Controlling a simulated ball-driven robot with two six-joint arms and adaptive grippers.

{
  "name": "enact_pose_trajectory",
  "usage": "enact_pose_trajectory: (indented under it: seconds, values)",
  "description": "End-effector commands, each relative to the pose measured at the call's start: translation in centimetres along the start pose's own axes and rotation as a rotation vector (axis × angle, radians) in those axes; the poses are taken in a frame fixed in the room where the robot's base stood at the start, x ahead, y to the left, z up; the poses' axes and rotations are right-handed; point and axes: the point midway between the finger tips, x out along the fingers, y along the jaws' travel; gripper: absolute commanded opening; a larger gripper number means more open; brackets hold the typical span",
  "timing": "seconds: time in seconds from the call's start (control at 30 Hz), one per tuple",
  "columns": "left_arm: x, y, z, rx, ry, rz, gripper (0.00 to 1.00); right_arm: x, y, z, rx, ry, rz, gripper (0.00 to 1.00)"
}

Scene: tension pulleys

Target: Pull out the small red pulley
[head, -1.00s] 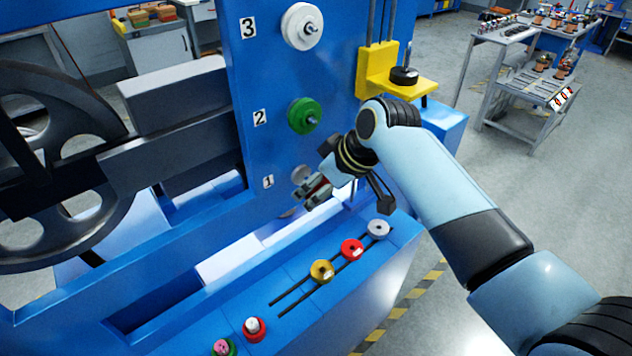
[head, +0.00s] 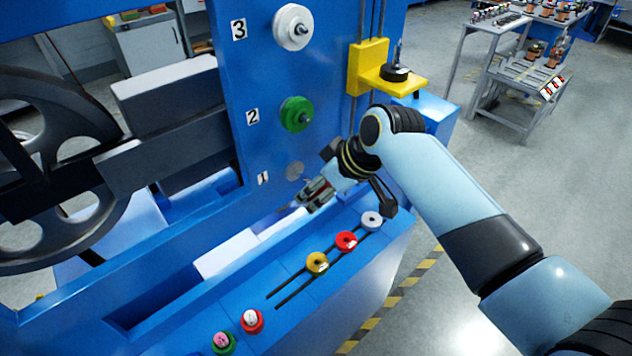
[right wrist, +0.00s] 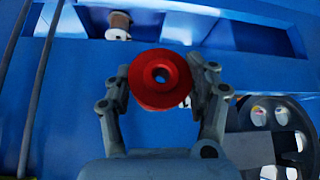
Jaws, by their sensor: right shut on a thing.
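My right gripper (head: 309,198) is in front of the blue panel, low and to the right of the label 1. In the right wrist view it is shut on a small red pulley (right wrist: 160,80), with one finger on each side of its rim. The pulley's face and centre hole point toward the wrist camera. In the head view my fingers mostly hide this pulley. A bare grey round spot (head: 294,171) shows on the panel beside the label 1, apart from the gripper. My left gripper is not in view.
A green pulley (head: 296,114) and a white pulley (head: 293,27) are on the panel above. Yellow (head: 317,263), red (head: 346,241) and white (head: 371,220) pulleys sit along the slotted bench below. A yellow bracket (head: 370,62) stands right of the panel.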

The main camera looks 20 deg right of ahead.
Motion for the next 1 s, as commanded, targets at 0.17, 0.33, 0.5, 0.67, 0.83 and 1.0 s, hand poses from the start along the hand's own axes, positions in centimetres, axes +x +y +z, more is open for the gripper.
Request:
enact_pose_trajectory:
  seconds: [0.17,0.33,0.5,0.67,0.83,1.0]
  values:
    - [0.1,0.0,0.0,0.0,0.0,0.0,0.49,0.0,0.0,0.0,0.0,0.001,0.0,0.21]
    - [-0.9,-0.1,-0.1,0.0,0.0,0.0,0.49,-0.6,-0.1,0.6,0.0,-0.001,0.001,0.21]
    - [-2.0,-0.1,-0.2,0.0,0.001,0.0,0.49,-1.4,-0.5,1.8,0.0,0.0,0.0,0.21]
    - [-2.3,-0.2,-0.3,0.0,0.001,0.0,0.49,-1.9,-0.7,2.9,0.0,-0.001,0.001,0.21]
    - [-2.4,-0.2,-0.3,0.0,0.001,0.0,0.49,-2.1,-0.8,3.3,0.0,0.0,0.001,0.21]
    - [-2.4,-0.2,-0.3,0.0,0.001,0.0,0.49,-2.1,-0.8,3.3,0.0,0.001,0.0,0.21]
